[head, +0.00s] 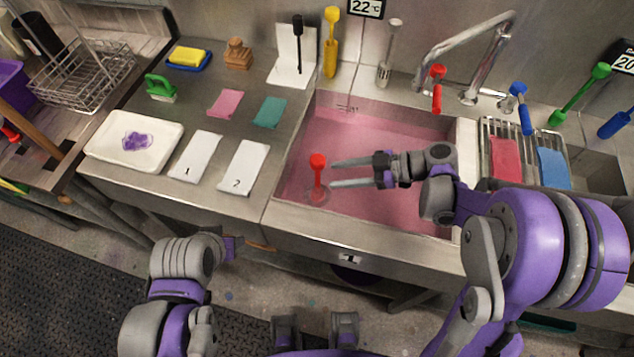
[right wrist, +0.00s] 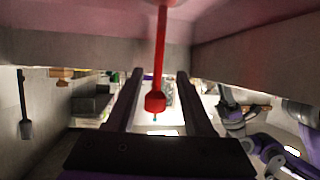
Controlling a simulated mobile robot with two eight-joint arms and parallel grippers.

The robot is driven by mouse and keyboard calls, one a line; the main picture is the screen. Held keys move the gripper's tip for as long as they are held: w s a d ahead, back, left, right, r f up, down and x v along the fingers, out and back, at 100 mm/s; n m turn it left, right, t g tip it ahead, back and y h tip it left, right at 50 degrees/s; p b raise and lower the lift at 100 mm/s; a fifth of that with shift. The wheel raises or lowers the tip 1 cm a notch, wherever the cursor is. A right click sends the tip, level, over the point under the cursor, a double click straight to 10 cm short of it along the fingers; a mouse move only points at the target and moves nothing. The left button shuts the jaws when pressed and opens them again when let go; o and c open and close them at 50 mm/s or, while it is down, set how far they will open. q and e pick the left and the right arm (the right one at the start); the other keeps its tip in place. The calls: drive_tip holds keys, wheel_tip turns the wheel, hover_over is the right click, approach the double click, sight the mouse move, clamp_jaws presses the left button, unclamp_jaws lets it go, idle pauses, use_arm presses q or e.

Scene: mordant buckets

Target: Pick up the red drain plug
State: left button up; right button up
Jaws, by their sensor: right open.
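The red drain plug (head: 318,168) stands upright in the left front part of the sink basin (head: 390,140), its round base at the drain under pink liquid. My right gripper (head: 334,174) reaches in from the right with its fingers open, tips just right of the plug's handle. In the right wrist view the plug's red stem and knob (right wrist: 155,102) show between the two open fingers (right wrist: 160,90); I cannot tell whether either finger touches it. Part of my left arm shows at the lower left, but its gripper is not in view.
A steel faucet (head: 470,60) with a red lever (head: 437,88) and a blue lever (head: 520,107) stands behind the basin. Left on the counter lie white cards (head: 244,168), coloured cloths (head: 270,112) and a white tray (head: 105,155). A rack (head: 522,160) is at right.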

sight(317, 174)
drive_tip(key=shift+r+p+x, duration=0.15)
drive_tip(key=shift+r+x, duration=0.05)
drive_tip(key=shift+x, duration=1.35)
drive_tip(key=shift+r+p+x, duration=0.15)
drive_tip(key=shift+x, duration=1.4)
drive_tip(key=shift+w, duration=0.1)
clamp_jaws()
